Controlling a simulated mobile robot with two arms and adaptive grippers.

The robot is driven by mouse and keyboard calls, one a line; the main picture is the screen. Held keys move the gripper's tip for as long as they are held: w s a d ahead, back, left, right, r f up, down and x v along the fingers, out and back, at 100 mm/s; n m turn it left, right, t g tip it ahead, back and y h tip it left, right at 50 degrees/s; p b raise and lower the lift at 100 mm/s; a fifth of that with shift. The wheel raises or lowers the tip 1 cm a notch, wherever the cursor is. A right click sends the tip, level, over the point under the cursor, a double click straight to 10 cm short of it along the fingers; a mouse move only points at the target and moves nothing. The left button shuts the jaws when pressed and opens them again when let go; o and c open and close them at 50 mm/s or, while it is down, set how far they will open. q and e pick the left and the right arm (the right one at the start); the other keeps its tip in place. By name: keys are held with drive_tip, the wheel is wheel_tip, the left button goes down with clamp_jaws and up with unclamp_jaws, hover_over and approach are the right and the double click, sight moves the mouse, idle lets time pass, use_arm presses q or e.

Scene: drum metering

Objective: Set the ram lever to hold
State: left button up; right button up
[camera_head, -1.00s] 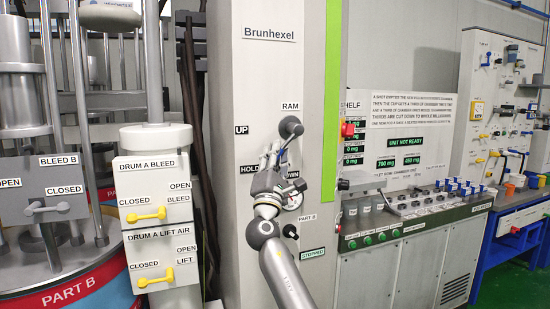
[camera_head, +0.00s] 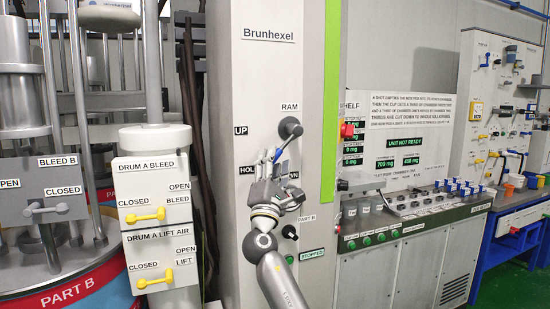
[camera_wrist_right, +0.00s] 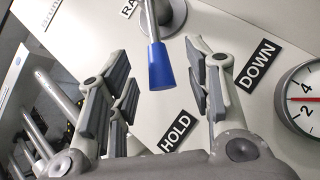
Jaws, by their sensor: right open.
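The ram lever has a dark round hub (camera_head: 290,128) under the RAM label, and a rod with a blue grip. In the head view it slants down and left, its end between the HOLD label (camera_head: 246,170) and the DOWN label, which is partly covered. In the right wrist view the blue grip (camera_wrist_right: 160,67) points toward HOLD (camera_wrist_right: 176,131), with DOWN (camera_wrist_right: 259,67) to its right. My right gripper (camera_head: 273,164) is open at the lever. In the wrist view its fingers stand on either side of the blue grip, with gaps visible. My left gripper is out of view.
A dial gauge (camera_wrist_right: 303,98) is right of the fingers in the wrist view. The UP label (camera_head: 241,130) is left of the hub. Yellow drum valve handles (camera_head: 146,215) are on the white box at left. A control console (camera_head: 400,235) stands at right.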

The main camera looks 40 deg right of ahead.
drive_tip(key=v, duration=0.9)
drive_tip(key=shift+s, duration=0.15)
drive_tip(key=shift+f, duration=0.2)
